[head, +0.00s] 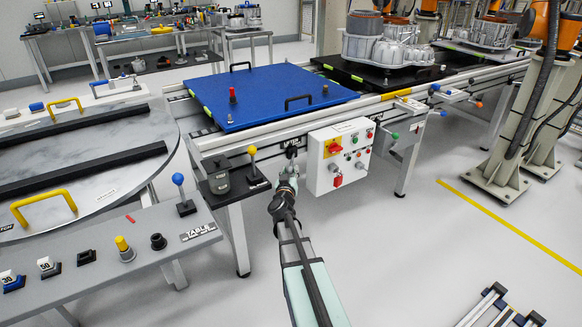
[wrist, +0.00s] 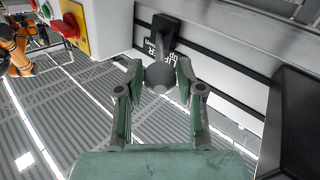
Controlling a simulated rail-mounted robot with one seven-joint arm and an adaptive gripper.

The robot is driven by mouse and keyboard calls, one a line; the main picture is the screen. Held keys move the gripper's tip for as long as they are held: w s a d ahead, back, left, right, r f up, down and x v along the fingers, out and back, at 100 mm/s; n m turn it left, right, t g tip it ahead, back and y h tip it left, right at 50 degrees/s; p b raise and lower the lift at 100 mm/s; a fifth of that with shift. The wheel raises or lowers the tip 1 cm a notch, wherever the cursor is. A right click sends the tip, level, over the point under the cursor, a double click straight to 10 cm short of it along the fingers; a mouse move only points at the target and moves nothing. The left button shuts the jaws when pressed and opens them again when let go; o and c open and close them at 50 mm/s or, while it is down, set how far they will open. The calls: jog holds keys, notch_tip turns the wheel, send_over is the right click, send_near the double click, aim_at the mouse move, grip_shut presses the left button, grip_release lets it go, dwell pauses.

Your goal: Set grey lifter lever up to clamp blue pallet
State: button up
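The grey lifter lever shows in the wrist view as a dark base with a shaft and a round grey knob (wrist: 159,77), beside a label reading "LIFTER". In the head view the lever (head: 291,152) is small and partly hidden at the front rail, left of the control box. My gripper (wrist: 159,72) is open, with its fingertips on either side of the knob and small gaps showing. My gripper (head: 287,178) also shows at the lever in the head view. The blue pallet (head: 275,92) lies flat on the conveyor frame above and behind the lever.
A white control box (head: 342,158) with buttons is close to my gripper's right. A yellow-knobbed lever (head: 252,152) and a dark grey canister (head: 219,178) are to its left. A blue-knobbed lever (head: 179,180) stands on the grey table edge.

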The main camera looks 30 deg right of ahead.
jog(key=v, duration=0.6)
jog(key=shift+s+a, duration=0.2)
jog(key=shift+s, duration=0.1)
